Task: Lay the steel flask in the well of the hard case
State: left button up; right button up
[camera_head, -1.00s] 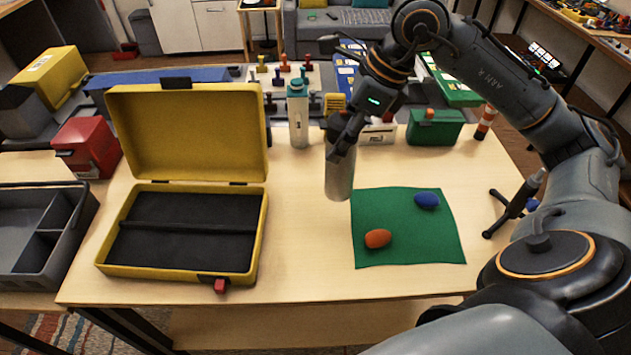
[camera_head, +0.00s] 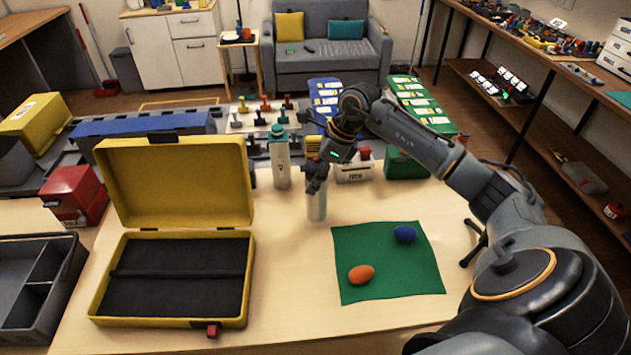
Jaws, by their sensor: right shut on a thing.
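The steel flask (camera_head: 317,208) is a silvery cylinder, upright over the table just left of the green cloth's far left corner. My right gripper (camera_head: 317,188) is shut on its upper part, which the fingers hide. I cannot tell whether its base touches the table. The yellow hard case (camera_head: 101,307) stands open on the left of the table, its lid (camera_head: 175,185) raised at the back. Its dark foam well (camera_head: 180,290) is empty, with a groove across it. My left gripper is not in view.
An orange egg-shaped thing (camera_head: 361,274) and a blue one (camera_head: 404,234) lie on the green cloth (camera_head: 390,275). A teal-capped bottle (camera_head: 280,160) stands behind the flask. A dark tray (camera_head: 45,320) is at left. The table between case and cloth is clear.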

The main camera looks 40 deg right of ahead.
jog(key=shift+f+p, duration=0.35)
jog(key=shift+f, duration=1.1)
jog(key=o, duration=1.5)
jog(key=shift+s, duration=0.1)
jog(key=shift+b+v, duration=1.3)
jog(key=shift+v, duration=4.85)
